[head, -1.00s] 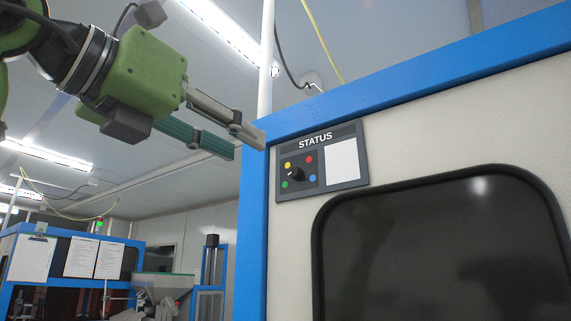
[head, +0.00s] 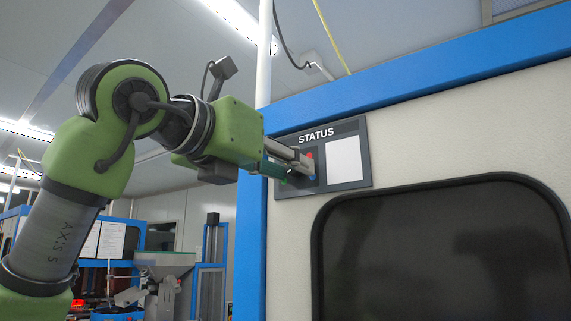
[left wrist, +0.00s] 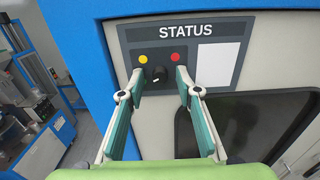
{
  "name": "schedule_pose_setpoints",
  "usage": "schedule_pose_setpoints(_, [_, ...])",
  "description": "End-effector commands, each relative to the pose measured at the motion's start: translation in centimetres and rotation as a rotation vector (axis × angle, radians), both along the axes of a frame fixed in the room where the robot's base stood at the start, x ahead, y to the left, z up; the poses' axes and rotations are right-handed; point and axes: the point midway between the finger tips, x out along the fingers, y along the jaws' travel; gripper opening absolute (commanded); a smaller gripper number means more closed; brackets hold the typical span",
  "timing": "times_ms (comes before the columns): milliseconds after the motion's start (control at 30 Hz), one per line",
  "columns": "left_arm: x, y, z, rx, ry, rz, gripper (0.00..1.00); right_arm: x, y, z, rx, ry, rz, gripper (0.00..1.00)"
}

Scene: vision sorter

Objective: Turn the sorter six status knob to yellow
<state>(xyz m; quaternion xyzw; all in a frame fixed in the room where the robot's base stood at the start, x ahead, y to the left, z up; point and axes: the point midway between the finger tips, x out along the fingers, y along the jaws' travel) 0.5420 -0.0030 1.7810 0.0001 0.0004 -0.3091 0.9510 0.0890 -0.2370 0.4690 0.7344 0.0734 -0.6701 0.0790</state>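The dark status panel (head: 318,137) is on the front of the blue and cream machine. In the left wrist view, its black knob (left wrist: 158,76) lies below the yellow dot (left wrist: 143,59) and the red dot (left wrist: 176,57). The knob's pointing direction is too small to tell. My left gripper (left wrist: 160,80) is open, with one finger on each side of the knob, apparently not touching it. In the head view, the left gripper (head: 299,169) is at the panel and hides the knob and yellow dot. My right gripper is not in view.
A white label (head: 343,159) fills the panel's right side. A dark window (head: 440,260) lies below right. A blue frame edge (head: 253,240) runs down the machine's left side. Other machinery (head: 165,270) stands farther back at left.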

Motion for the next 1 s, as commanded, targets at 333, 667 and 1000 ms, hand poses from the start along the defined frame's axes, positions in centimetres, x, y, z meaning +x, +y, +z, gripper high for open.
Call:
schedule_pose_setpoints(333, [0.0, 0.0, 0.0, 0.002, -0.001, 0.000, 0.00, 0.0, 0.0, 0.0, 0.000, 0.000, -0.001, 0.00])
schedule_pose_setpoints(667, [-0.1, 0.1, 0.2, 0.076, -0.057, 0.003, 0.00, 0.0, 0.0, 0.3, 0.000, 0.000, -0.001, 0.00])
schedule_pose_setpoints(1000, [0.0, 0.2, 0.3, 0.302, -0.223, 0.005, 0.00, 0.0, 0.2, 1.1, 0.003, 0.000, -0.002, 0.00])
